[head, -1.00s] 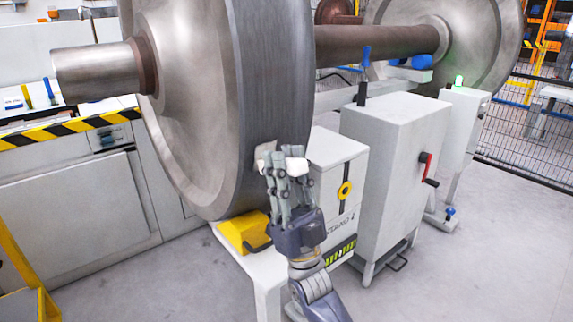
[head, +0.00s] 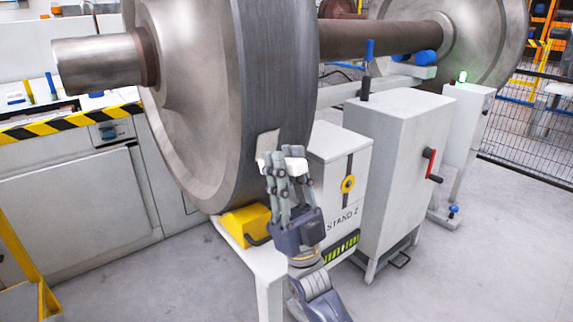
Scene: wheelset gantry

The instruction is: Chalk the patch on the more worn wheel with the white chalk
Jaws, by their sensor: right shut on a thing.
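The near wheel (head: 275,80) is a large grey steel wheel on a brown axle (head: 370,38). A pale, off-white patch (head: 266,145) shows on its tread, low at the right. My right gripper (head: 288,165) is in front of the tread, just right of and below the patch. It is shut on the white chalk (head: 296,152), which is mostly hidden by the fingers. I cannot tell whether the chalk touches the wheel. The far wheel (head: 480,40) is at the upper right. My left gripper is not in view.
A yellow chock (head: 240,222) sits under the near wheel on a white stand (head: 345,205). A white cabinet (head: 395,150) with a red-handled crank stands to the right. A bench with striped edging (head: 70,124) is at left, a mesh fence (head: 530,130) at right. Floor in front is clear.

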